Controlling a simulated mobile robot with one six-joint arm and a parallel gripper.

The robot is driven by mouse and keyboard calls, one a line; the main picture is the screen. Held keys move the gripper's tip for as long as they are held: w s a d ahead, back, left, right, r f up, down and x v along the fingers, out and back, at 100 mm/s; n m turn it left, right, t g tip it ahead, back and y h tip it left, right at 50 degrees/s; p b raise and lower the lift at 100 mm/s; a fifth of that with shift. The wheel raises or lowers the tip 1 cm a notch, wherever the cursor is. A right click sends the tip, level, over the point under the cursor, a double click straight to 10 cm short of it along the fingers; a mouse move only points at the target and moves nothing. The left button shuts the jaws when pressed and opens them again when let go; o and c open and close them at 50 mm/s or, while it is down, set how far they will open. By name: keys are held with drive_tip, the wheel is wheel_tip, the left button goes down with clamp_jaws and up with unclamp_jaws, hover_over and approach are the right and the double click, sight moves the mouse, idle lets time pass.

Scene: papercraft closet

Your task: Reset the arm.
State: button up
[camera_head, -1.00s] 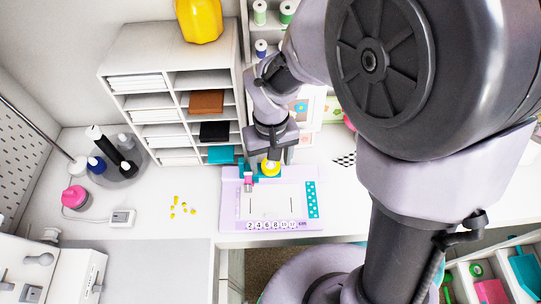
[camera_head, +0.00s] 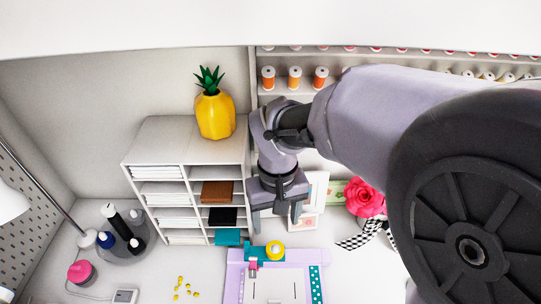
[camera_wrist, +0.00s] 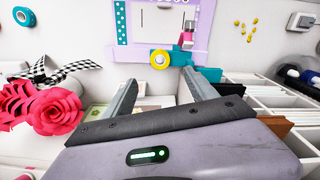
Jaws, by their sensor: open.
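My gripper (camera_head: 276,226) is open and empty. In the head view it hangs in front of the right side of the white paper shelf (camera_head: 152,157), above the back edge of the lilac craft board (camera_head: 235,284). In the wrist view my gripper's two fingers (camera_wrist: 161,88) are spread apart with nothing between them. The board also shows in the wrist view (camera_wrist: 201,22), with a yellow tape roll (camera_wrist: 159,60) on a teal part at its edge.
A yellow pineapple (camera_head: 215,116) stands on top of the shelf. A pink paper flower (camera_head: 364,198) and a checkered ribbon (camera_head: 360,237) are right of my gripper. Small yellow pieces (camera_head: 181,290) lie left of the board. Thread spools (camera_head: 294,77) line the back.

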drive_tip(key=s+d+m+t+y+b, duration=0.2)
drive_tip(key=s+d+m+t+b, duration=0.3)
drive_tip(key=s+b, duration=0.5)
drive_tip(key=shift+s+d+m+t, duration=0.4)
drive_tip(key=shift+s+d+m, duration=0.25)
drive_tip(key=shift+d+m, duration=0.3)
